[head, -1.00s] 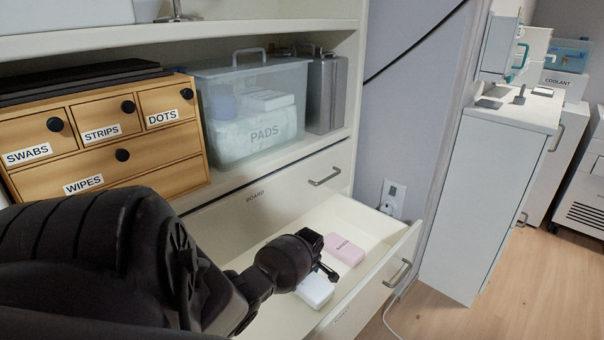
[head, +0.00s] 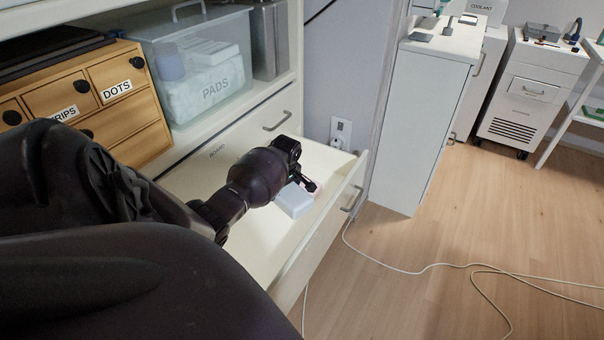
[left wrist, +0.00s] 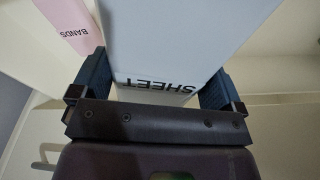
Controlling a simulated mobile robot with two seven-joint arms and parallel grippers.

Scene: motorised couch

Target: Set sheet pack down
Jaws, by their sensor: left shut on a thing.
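The white sheet pack (head: 294,201) is in the open drawer's space in the head view, below my left gripper (head: 302,180). In the left wrist view, the pack (left wrist: 165,40), lettered SHEET, lies between the two fingers of my left gripper (left wrist: 155,82), which is shut on it. Whether its underside touches the drawer floor cannot be told. A pink pack lettered BANDS (left wrist: 72,22) lies beside it at the left of the wrist view. In the head view, my gripper hides most of the pink pack. My right gripper is not in view.
The open drawer (head: 262,243) has bare floor on its near side; its front panel with a handle stands at the right. Above are a closed BOARD drawer (head: 240,137), a clear PADS bin (head: 196,65) and a wooden drawer box (head: 118,105). A white cable (head: 425,268) crosses the floor.

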